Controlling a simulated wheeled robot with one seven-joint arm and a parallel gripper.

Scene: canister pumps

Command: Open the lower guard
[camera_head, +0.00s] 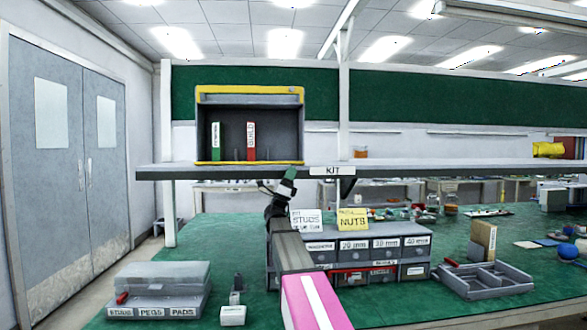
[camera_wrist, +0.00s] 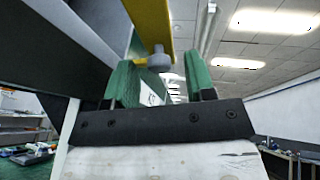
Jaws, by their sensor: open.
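A dark grey cabinet (camera_head: 200,130) with an open front stands on the shelf. It has a yellow band (camera_head: 250,97) across its top and a thin yellow strip (camera_head: 235,163) along its bottom edge. I cannot tell for sure which part is the lower guard. My gripper (camera_head: 288,178) is just below the shelf edge, near the cabinet's lower right corner. In the wrist view its two green fingers (camera_wrist: 160,82) are apart. A grey knob (camera_wrist: 162,60) on a yellow bar (camera_wrist: 151,22) shows between them; contact cannot be told.
The shelf (camera_head: 420,170) runs across above the green table, with a KIT label (camera_head: 332,171) right of my gripper. A lidded grey box (camera_head: 160,290) is at left, and a divided tray (camera_head: 490,280) at right.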

